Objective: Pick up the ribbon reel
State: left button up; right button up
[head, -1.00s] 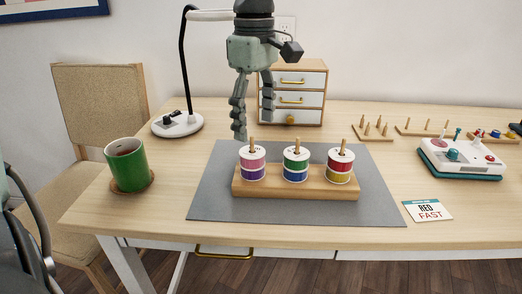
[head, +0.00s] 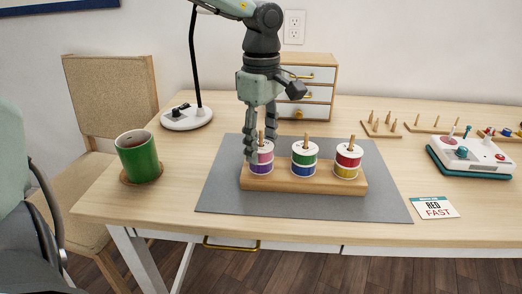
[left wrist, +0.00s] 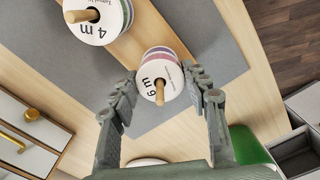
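Three spool stacks stand on pegs of a wooden rack (head: 330,187). The left stack has a pink reel (head: 267,157) above a purple reel (head: 262,170). The middle one is green over blue (head: 304,160), the right one red over yellow (head: 348,160). My left gripper (head: 261,150) points down at the left stack, its fingers partly covering it. In the left wrist view my left gripper (left wrist: 160,78) is open, one finger on each side of the left stack's white labelled top (left wrist: 161,82). A gap shows at the left finger; contact at the right is unclear. My right gripper is out of view.
The rack stands on a grey mat (head: 230,200). A green mug (head: 138,158) stands at left, a lamp base (head: 187,117) and a small drawer cabinet (head: 318,92) behind. A card (head: 434,208), peg boards (head: 381,127) and a control box (head: 470,157) are at right.

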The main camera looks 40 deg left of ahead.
pick_arm(q)
jog(key=c, duration=0.4)
jog(key=shift+r, duration=0.2)
notch_tip(320, 180, up, 9)
jog(key=shift+f, duration=0.2)
jog(key=shift+r, duration=0.5)
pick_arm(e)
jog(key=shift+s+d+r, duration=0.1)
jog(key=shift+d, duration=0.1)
pick_arm(q)
jog(key=shift+r, duration=0.1)
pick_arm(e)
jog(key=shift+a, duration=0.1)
